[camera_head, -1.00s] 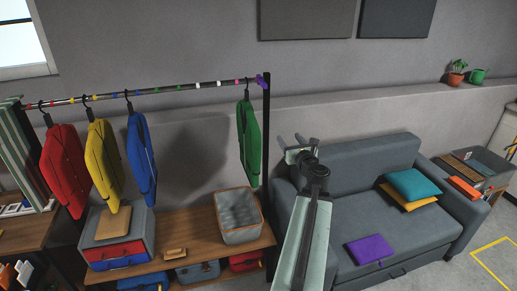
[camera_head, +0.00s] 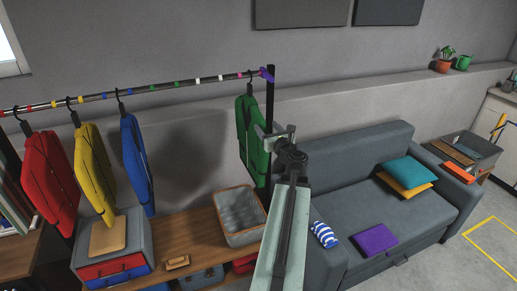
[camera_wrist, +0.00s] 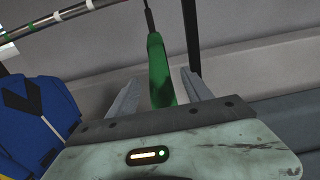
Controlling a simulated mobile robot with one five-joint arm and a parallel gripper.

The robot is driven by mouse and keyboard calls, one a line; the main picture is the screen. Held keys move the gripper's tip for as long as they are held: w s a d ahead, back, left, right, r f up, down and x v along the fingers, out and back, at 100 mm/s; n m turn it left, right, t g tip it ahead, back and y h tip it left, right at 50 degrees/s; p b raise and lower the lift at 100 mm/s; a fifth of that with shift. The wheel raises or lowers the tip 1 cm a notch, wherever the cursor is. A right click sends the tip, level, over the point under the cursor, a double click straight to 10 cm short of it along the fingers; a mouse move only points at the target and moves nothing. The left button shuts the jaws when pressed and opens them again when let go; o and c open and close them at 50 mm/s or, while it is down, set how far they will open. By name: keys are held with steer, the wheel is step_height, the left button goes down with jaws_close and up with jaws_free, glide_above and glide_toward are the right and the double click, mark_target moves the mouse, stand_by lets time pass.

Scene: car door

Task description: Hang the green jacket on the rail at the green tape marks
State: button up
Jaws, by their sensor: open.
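The green jacket (camera_head: 250,135) hangs from a dark hanger near the right end of the rail (camera_head: 140,88), by the pink tape mark and the post. Green tape marks (camera_head: 178,83) show on the rail, left of the white marks. My gripper (camera_head: 270,137) is open at the jacket's right side, around its upper half. In the wrist view, the jacket (camera_wrist: 160,72) shows edge-on between my two spread fingers (camera_wrist: 158,95). I cannot tell whether either finger touches it.
Red (camera_head: 48,178), yellow (camera_head: 94,165) and blue (camera_head: 136,160) jackets hang further left. The black post (camera_head: 270,95) stands close to my gripper. A shelf (camera_head: 195,235) with a grey basket (camera_head: 240,215) is below. A sofa (camera_head: 345,190) is at the right.

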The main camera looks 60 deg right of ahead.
steer(key=shift+s+a+f+b, duration=0.1)
steer(key=shift+s+f+b, duration=0.2)
steer(key=shift+f+b, duration=0.25)
steer(key=b, duration=0.7)
glide_toward(250, 126)
steer(key=d+f, duration=0.1)
steer(key=w+d, duration=0.1)
steer(key=w+d+f, duration=0.1)
steer(key=shift+d+f, duration=0.3)
steer(key=shift+d, duration=0.05)
jaws_close()
steer(key=shift+r+p, duration=0.3)
steer(key=shift+r, duration=0.1)
steer(key=shift+f, duration=0.1)
